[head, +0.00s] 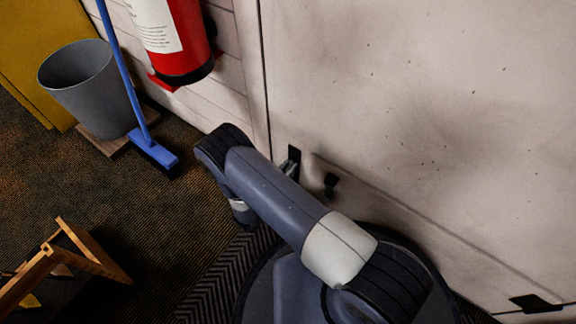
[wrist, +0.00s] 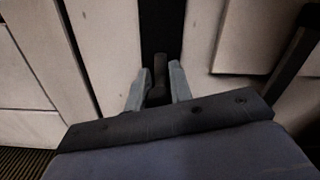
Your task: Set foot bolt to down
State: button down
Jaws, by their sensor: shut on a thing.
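The foot bolt is a dark upright fitting low on a pale door panel. In the wrist view its dark plate (wrist: 162,28) runs down the middle, and a dark knob (wrist: 160,66) stands in front of it. My gripper (wrist: 159,88) has its two grey fingers on either side of this knob and is shut on it. The fingers partly hide the knob's lower part, so I cannot tell the bolt's exact height. In the head view my arm hides most of the grip; dark fittings (head: 293,160) show just beyond it.
The pale door (head: 420,90) fills the right side. A red extinguisher (head: 185,40) hangs on the wall to its left. A blue broom (head: 152,150), a grey bin (head: 90,90) and a wooden frame (head: 90,258) stand left. Carpet between them is clear.

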notch_tip(320, 180, down, 5)
dwell(0.4)
jog(key=c, duration=1.3)
grip_release()
jog(key=p+v, duration=0.2)
jog(key=v, duration=0.9)
jog(key=shift+p, duration=0.3)
jog(key=shift+w, duration=0.1)
